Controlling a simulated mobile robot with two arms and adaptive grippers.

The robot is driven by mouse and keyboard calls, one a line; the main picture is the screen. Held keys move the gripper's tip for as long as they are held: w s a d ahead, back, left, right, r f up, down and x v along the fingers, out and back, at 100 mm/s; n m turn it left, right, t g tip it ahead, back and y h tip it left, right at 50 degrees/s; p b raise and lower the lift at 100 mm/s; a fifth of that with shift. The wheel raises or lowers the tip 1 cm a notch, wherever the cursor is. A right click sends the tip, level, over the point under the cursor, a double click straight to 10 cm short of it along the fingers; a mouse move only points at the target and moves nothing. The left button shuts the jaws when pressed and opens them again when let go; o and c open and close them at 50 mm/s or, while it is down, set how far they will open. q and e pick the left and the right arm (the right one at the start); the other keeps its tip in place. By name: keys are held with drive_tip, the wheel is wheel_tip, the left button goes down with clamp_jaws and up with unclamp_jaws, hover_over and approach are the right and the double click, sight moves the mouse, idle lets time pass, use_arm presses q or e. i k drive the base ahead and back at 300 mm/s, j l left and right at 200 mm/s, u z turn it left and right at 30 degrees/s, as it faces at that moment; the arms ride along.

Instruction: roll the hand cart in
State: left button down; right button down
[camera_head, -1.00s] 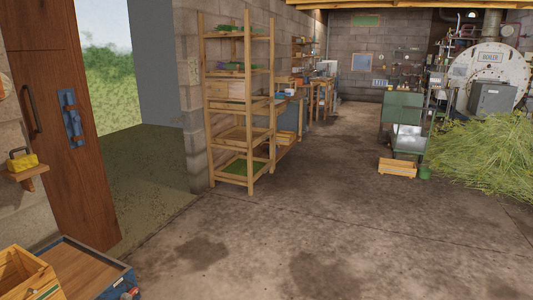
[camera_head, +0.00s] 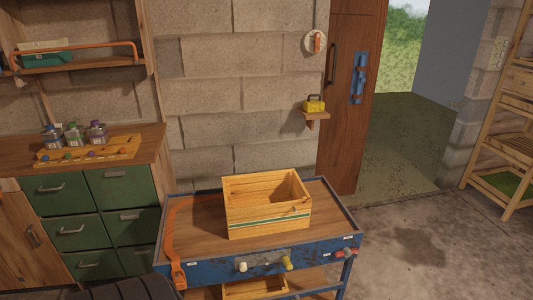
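The hand cart (camera_head: 190,226) stands in front of me, against the block wall. It has a blue metal frame, a wooden top and a lower shelf. A wooden crate (camera_head: 268,219) with a green stripe sits on its top, and an orange strap (camera_head: 171,235) hangs over the left end. Small knobs, one white and one yellow (camera_head: 287,263), and a red handle (camera_head: 346,253) show along the front edge. Another wooden box (camera_head: 255,287) is on the lower shelf, partly cut off. Neither of my grippers shows; a dark part of mine is at the bottom left.
A green drawer cabinet (camera_head: 68,231) with several jars on a wooden board (camera_head: 88,152) stands left of the cart. A wooden door (camera_head: 349,100) stands beside an open doorway (camera_head: 400,140) at the right. A wooden rack (camera_head: 510,140) is at the far right. The concrete floor (camera_head: 430,240) right of the cart is clear.

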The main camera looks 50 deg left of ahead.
sight(209, 260)
drive_tip(key=u, duration=1.6)
